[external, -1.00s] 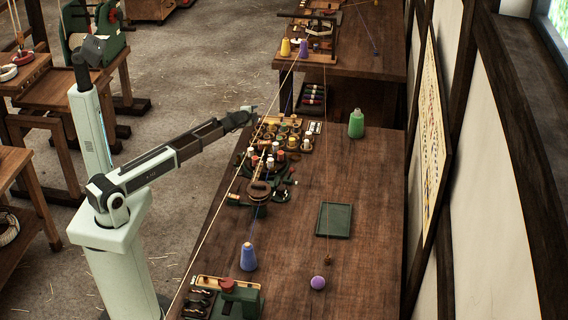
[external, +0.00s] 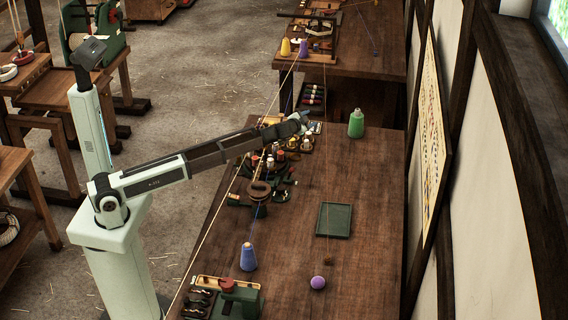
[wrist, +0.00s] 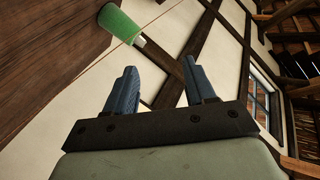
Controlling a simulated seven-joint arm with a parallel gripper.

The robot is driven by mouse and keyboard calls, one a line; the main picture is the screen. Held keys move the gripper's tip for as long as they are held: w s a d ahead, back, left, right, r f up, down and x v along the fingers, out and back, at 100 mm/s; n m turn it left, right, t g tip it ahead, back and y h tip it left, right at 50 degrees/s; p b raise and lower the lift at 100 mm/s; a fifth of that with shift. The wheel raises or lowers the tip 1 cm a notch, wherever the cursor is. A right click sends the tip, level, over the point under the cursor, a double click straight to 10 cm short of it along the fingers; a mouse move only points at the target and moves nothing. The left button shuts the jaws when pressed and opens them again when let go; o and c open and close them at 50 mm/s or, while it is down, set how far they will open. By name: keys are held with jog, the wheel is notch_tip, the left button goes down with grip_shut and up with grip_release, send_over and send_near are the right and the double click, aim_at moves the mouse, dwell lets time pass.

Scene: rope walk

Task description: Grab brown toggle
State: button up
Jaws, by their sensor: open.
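My gripper (external: 304,119) is raised over the far part of the workbench, above a group of small spools and pieces. In the wrist view its two blue fingers (wrist: 157,78) are apart with nothing between them. A small brown piece (external: 327,262) lies on the bench between the green tray and the purple ball; it may be the brown toggle, but it is too small to tell. The crowded small pieces under my arm are partly hidden, so I cannot tell whether a brown toggle is among them. No toggle shows in the wrist view.
A green thread cone (external: 356,124) stands right of my gripper; it also shows in the wrist view (wrist: 119,22). A dark green tray (external: 334,220), purple ball (external: 318,283) and blue cone (external: 248,257) are on the bench. A taut cord (external: 222,213) runs along its left side.

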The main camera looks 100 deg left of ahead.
jog(key=w+d+f+n+g+h, duration=0.1)
jog(key=w+d+n+h, duration=0.15)
jog(key=w+d, duration=0.3)
jog(key=w+d+f+n+h, duration=0.1)
jog(key=w+d+n, duration=0.25)
jog(key=d, duration=0.35)
jog(key=n+g+h, duration=0.6)
jog(key=n+h, duration=0.2)
jog(key=h, duration=0.2)
send_near(328, 256)
jog(key=f, duration=0.3)
jog(key=shift+s+a+f, duration=0.15)
jog(key=shift+s+f, duration=0.1)
jog(key=shift+w+f, duration=0.1)
jog(key=shift+f, duration=2.55)
jog(key=shift+c, duration=0.2)
grip_shut()
